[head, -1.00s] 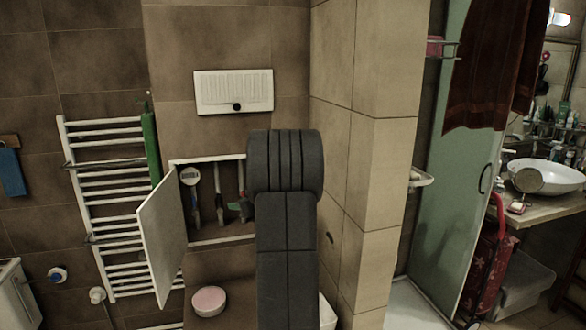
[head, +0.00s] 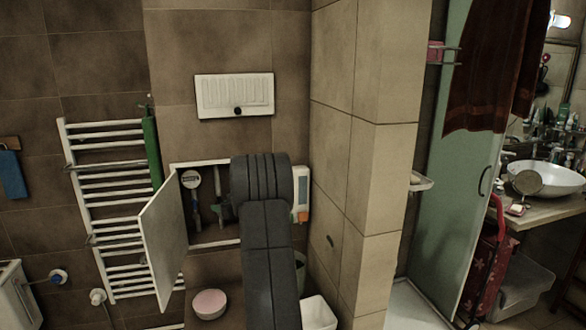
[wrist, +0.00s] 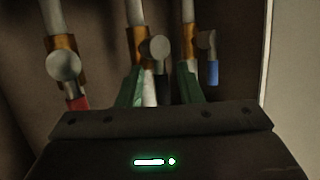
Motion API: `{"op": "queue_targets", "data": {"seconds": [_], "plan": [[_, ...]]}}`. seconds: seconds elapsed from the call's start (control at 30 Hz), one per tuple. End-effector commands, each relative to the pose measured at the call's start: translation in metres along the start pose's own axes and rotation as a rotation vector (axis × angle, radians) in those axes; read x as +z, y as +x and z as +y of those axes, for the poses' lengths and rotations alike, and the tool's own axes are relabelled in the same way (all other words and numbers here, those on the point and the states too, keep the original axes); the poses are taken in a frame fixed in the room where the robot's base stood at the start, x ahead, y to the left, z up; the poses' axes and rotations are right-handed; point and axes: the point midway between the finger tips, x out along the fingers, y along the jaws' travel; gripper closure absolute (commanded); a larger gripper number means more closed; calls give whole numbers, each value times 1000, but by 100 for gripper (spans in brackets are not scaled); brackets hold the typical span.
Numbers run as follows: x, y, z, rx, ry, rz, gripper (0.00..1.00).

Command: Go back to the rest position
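My arm reaches to an open wall cabinet (head: 202,242) in the head view and hides part of its inside. My gripper (wrist: 161,76) shows in the wrist view with its two green fingers apart. The fingers are just in front of the middle pipe valve (wrist: 153,47); I cannot tell whether they touch it. A valve with a red handle (wrist: 76,103) is to the left, and one with a blue handle (wrist: 212,73) is to the right.
The white cabinet door (head: 162,236) stands open to the left of my arm. A towel radiator (head: 110,205) is farther left. A tiled wall corner (head: 372,170) juts out on the right. A pink-topped bowl (head: 209,303) and a white bin (head: 318,313) are below.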

Motion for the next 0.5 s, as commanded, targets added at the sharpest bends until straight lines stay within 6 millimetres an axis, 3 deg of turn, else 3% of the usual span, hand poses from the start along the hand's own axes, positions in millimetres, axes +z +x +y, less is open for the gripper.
{"op": "queue_targets", "data": {"seconds": [0.03, 0.5], "plan": [[8, 1, 2, -7, 24, 18, 67], [11, -3, 8, -79, 240, 169, 67]]}}
